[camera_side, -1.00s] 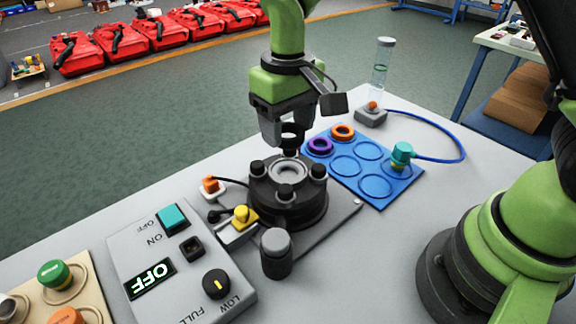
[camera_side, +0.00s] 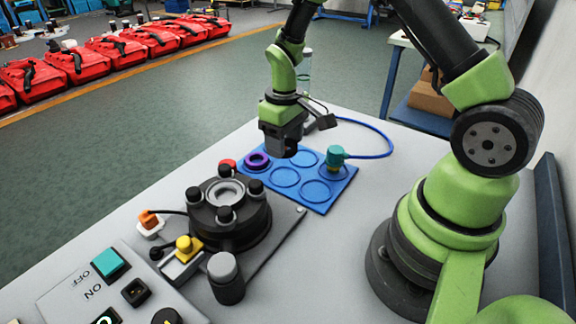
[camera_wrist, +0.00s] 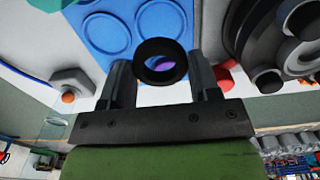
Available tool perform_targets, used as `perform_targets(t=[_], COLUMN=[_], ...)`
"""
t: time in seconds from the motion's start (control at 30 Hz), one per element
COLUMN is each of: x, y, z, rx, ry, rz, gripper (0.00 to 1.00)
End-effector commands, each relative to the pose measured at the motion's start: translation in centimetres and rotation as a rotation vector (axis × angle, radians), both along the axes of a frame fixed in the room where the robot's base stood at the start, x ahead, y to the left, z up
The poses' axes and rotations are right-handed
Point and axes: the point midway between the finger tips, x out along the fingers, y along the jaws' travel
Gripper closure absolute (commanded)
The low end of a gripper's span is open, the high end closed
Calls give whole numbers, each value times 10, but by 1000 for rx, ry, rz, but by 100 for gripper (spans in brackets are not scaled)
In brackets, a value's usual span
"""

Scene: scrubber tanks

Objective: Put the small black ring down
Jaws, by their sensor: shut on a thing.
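The small black ring (camera_wrist: 150,73) is held between the fingers of my gripper (camera_wrist: 161,76) in the wrist view. Something purple shows through its hole. In the side view my gripper (camera_side: 286,150) is above the back part of the blue tray (camera_side: 318,207), and the ring cannot be made out against the dark fingers. The tray has round outlined places, several of them bare. A purple ring (camera_side: 258,161) lies in a place at its left corner, just left of my gripper. The blue tray also shows in the wrist view (camera_wrist: 118,55).
A black round fixture (camera_side: 228,215) with several knobs stands left of the tray. A red object (camera_side: 228,165) sits by the left corner. A clear tube (camera_side: 305,70) stands behind.

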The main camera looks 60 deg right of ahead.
Motion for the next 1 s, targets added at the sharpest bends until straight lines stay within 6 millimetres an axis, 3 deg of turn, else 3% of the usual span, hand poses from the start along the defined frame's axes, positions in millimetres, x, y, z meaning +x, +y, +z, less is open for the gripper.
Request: perform_targets(t=[0.47,0.87,0.9,1.0], x=[0,1,1,1], y=[1,1,1,1], z=[-65,-70,-71,-70], rx=[0,-1,-1,-1], ry=[1,-2,-2,-2], rz=[0,0,0,0], gripper=[72,72,41,18])
